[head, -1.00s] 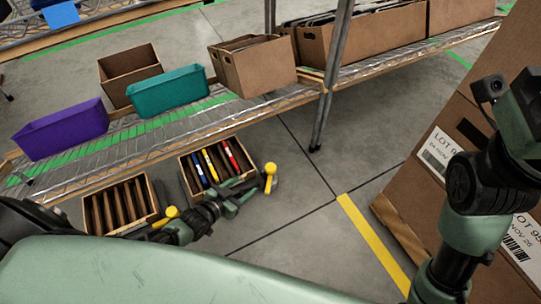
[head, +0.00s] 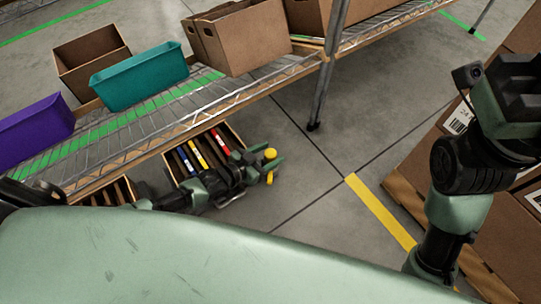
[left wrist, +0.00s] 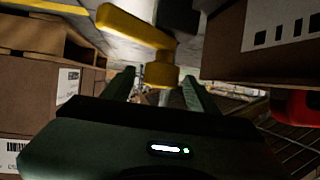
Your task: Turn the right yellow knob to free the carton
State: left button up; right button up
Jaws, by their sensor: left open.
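The right yellow knob (head: 270,154) is at the right side of an open carton (head: 226,133) holding blue, yellow and red-marked binders. My left gripper (head: 264,163) is at this knob, covering part of it and the carton's front. In the left wrist view the knob (left wrist: 160,72) shows between the two fingers (left wrist: 160,88), its lever running up and left. The fingers are open, one on each side; I cannot tell whether either touches. My right gripper (head: 515,85) is raised at the far right; its jaws are not clear. The left yellow knob is hidden.
A second slotted carton (head: 110,193) is partly hidden behind my body. Above, a wire shelf (head: 110,140) carries purple (head: 30,130) and teal bins (head: 140,78) and cardboard boxes (head: 240,40). Its post (head: 322,90) stands nearby. Stacked boxes (head: 460,170) are at right; floor between is clear.

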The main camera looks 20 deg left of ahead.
pick_arm(q)
jog(key=shift+w+d+f, duration=0.1)
jog(key=shift+w+d, duration=0.05)
jog(key=shift+w, duration=0.15)
grip_shut()
